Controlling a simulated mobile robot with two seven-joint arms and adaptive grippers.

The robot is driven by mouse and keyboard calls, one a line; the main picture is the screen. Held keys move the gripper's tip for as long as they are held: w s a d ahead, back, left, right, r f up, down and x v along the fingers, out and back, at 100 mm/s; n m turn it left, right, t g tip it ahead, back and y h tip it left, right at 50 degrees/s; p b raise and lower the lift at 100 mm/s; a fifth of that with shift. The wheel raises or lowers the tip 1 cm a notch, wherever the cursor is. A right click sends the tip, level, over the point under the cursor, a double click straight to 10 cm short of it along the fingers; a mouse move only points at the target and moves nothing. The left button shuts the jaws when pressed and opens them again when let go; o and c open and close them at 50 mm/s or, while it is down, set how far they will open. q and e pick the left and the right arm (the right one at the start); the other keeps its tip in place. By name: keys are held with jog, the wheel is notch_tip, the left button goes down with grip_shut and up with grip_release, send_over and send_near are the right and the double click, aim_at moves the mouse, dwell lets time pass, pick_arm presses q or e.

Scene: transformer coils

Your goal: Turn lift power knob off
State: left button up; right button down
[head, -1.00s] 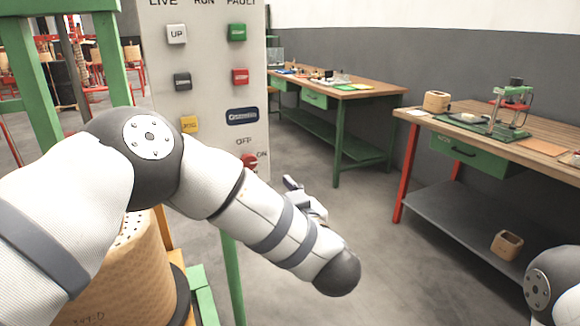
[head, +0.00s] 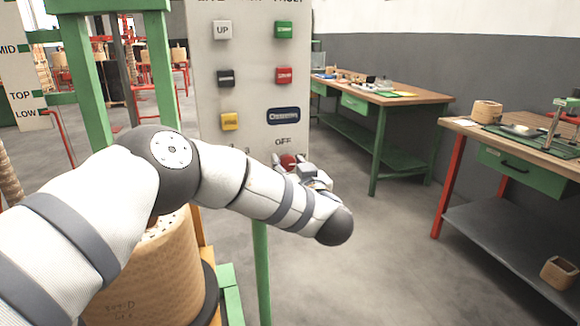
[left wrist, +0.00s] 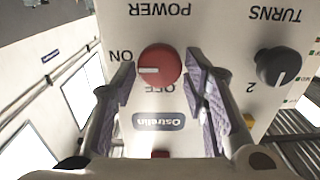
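The red power knob (head: 288,160) is low on the grey control panel (head: 240,105), partly hidden by my left gripper. In the left wrist view, which shows the panel upside down, the red knob (left wrist: 158,66) has its white mark pointing to ON at the left; OFF is printed just below it. My left gripper (head: 300,169) is at the panel by the knob. In the left wrist view the gripper (left wrist: 162,80) is open, with one purple-padded finger on each side of the knob and visible gaps. My right gripper is out of view.
A black TURNS knob (left wrist: 279,67) is beside the red knob on the panel. Buttons, including a yellow one (head: 230,121), sit above in the head view. A wound coil (head: 150,270) stands below my left arm. Workbenches (head: 400,97) stand at the right, with open floor between.

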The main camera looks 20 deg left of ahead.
pick_arm(q)
jog(key=c, duration=0.6)
jog(key=shift+o, duration=0.2)
jog(key=shift+n, duration=0.3)
jog(key=n, duration=0.3)
jog(key=shift+s+p, duration=0.1)
jog(key=shift+p, duration=0.2)
jog(key=n, duration=0.4)
jog(key=shift+a+n, duration=0.1)
jog(key=shift+n, duration=0.2)
jog(key=n+p, duration=0.1)
jog(key=n, duration=0.4)
jog(key=shift+f, duration=0.15)
jog(key=shift+f+n, duration=0.1)
jog(key=shift+n, duration=2.2)
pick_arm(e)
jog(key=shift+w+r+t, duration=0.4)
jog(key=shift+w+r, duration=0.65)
